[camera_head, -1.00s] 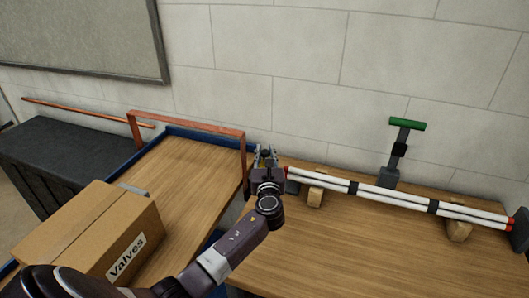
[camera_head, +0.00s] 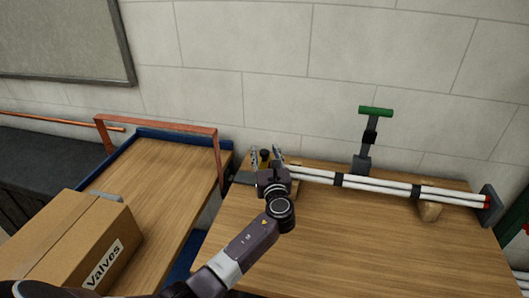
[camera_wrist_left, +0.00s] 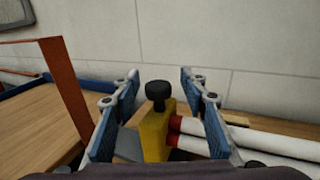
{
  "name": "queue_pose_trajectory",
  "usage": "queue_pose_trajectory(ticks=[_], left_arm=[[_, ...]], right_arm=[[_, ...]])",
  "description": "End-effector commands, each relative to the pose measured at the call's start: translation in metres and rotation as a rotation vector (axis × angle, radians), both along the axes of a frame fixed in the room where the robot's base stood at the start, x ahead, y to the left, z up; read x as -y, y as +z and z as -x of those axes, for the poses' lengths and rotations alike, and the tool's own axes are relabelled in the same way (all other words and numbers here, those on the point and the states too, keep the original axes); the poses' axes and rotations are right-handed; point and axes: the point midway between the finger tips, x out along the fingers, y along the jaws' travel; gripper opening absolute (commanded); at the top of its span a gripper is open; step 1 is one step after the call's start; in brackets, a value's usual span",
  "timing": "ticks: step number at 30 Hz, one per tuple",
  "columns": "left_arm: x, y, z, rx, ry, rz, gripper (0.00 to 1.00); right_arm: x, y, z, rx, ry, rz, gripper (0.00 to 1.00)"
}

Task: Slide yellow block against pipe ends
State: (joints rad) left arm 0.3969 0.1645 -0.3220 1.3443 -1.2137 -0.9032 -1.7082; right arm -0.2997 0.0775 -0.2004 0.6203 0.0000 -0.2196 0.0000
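The yellow block (camera_wrist_left: 154,132), topped by a black knob (camera_wrist_left: 158,93), stands upright in the left wrist view. My left gripper (camera_wrist_left: 161,100) is open, one finger on each side of it, with a gap visible on both sides. The red pipe ends (camera_wrist_left: 174,124) are at the block's right side; I cannot tell whether they touch. In the head view the left gripper (camera_head: 266,157) is at the left end of the white pipes (camera_head: 373,184), hiding most of the block and the pipe ends. My right gripper is in neither view.
The pipes lie on a wooden bench (camera_head: 330,240) against a wall. A dark plate (camera_head: 491,205) stands at their right end, and a green-handled clamp (camera_head: 370,140) behind them. Left is a cart with an orange handle (camera_head: 160,124) and a cardboard box (camera_head: 75,245).

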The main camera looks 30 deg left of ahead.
Motion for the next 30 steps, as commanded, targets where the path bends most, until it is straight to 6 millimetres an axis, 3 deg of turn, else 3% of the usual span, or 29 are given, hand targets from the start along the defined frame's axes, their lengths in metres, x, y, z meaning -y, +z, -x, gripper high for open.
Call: queue_pose_trajectory(ticks=[11, 24, 30], left_arm=[[0.007, 0.0, 0.01, 0.001, 0.0, 0.0, 0.4], [0.057, -0.001, 0.079, 0.0, 0.0, 0.003, 0.4], [0.068, 0.0, 0.095, -0.001, 0.001, 0.001, 0.4]], right_arm=[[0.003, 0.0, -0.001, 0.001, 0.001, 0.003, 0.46], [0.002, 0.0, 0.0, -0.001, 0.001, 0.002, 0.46], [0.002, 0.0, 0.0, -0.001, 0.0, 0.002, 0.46]])
